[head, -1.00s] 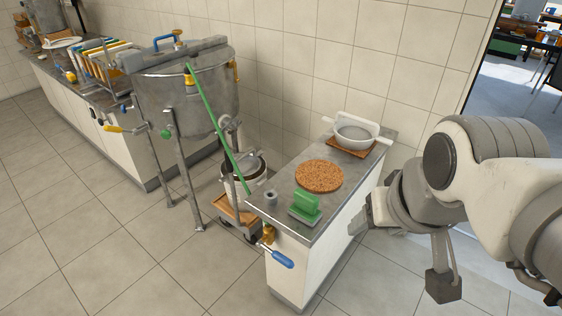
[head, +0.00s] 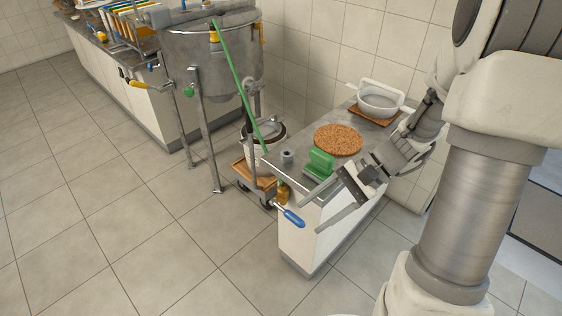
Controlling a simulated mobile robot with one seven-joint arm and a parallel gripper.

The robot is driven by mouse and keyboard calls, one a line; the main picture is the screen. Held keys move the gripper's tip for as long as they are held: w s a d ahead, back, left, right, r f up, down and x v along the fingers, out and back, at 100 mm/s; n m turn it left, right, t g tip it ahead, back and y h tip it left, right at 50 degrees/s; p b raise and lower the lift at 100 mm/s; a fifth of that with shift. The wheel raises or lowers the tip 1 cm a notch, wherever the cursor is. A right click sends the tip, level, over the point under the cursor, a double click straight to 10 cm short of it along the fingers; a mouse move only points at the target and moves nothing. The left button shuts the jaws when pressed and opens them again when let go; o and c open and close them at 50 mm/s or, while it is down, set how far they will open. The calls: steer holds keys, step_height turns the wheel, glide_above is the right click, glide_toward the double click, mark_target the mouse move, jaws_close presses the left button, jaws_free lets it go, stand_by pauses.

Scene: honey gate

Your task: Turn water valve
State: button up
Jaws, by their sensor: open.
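The water valve with its blue lever handle (head: 293,217) sticks out from the near end of the short counter. Its brass body (head: 283,192) sits below the counter edge. The lever slopes down to the right. My gripper (head: 310,218) is open and empty, its two long fingers pointing down and left. The fingertips appear just right of the blue handle in the picture. I cannot tell whether they touch it or how far apart they are in depth.
The short counter (head: 298,200) carries a green block with a handle (head: 320,165), a cork mat (head: 338,139), a small grey cup (head: 287,157) and a white strainer (head: 380,101). A steel tank (head: 215,70) on legs and a wheeled bucket stand left. Floor in front is clear.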

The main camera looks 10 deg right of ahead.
steer(key=w+d+f+m+t+y+b, duration=0.1)
steer(key=w+d+f+m+t+y, duration=0.15)
steer(key=f+m, duration=0.35)
steer(key=w+d+f+m+t+y+b, duration=0.1)
steer(key=w+d+f+m+t+y, duration=0.2)
steer(key=f, duration=0.5)
steer(key=m+t+h+b, duration=0.2)
steer(key=m+t+h, duration=0.3)
steer(key=m+t, duration=0.55)
glide_toward(298, 222)
steer(key=shift+m+g, duration=0.25)
steer(key=shift+g, duration=0.05)
steer(key=b+x, duration=0.1)
steer(key=x, duration=0.2)
steer(key=b+x, duration=0.1)
steer(key=x, duration=0.3)
steer(key=b+x, duration=0.1)
steer(key=x, duration=0.2)
steer(key=shift+w+d+f+b, duration=0.2)
steer(key=shift+w+f+b, duration=0.15)
steer(key=shift+w, duration=0.2)
jaws_close()
